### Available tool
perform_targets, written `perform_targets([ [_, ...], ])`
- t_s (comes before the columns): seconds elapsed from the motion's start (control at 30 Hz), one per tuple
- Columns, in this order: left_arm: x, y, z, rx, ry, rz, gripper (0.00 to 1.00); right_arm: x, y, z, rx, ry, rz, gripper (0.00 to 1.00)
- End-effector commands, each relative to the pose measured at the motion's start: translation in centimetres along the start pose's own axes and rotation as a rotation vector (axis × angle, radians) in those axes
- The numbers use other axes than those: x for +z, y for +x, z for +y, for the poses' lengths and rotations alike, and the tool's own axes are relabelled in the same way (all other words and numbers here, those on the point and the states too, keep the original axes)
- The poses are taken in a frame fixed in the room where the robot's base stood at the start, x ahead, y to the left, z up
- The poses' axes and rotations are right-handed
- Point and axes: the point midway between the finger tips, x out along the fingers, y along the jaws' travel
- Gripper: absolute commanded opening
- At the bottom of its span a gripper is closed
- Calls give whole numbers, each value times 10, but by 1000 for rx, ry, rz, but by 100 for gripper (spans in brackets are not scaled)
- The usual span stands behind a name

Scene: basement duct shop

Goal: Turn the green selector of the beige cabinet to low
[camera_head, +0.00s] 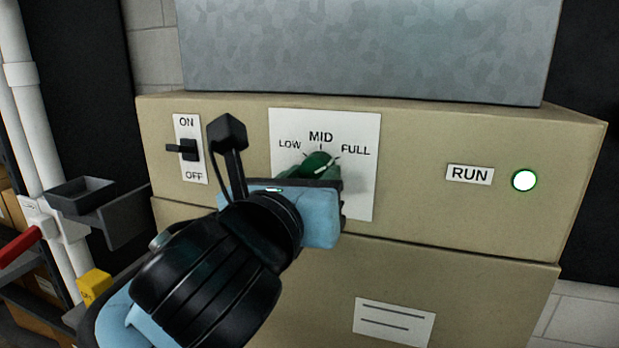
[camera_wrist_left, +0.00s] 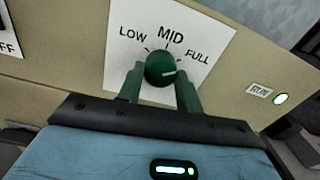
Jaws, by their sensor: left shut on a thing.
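The beige cabinet (camera_head: 420,150) has a white plate (camera_head: 358,195) marked LOW, MID and FULL. The round green selector (camera_head: 318,163) sits on this plate and also shows in the left wrist view (camera_wrist_left: 159,68). A small white mark on the selector lies right of its middle and seems to point toward the FULL side; its exact setting is hard to tell. My left gripper (camera_wrist_left: 160,85) is shut on the selector, with one green finger on each side. In the head view, its body hides the plate's lower left part. My right gripper is not in view.
An ON/OFF switch (camera_head: 188,150) is left of the plate. A RUN label (camera_head: 469,174) and a lit white lamp with a green ring (camera_head: 524,180) are at the right. A grey metal duct (camera_head: 360,45) stands on top. White pipes and a red handle (camera_head: 18,246) are far left.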

Motion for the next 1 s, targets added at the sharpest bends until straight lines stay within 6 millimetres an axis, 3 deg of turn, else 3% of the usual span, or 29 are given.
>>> perform_targets([
  [1.0,1,0,-2,-1,-896,-19,13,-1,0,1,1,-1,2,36],
])
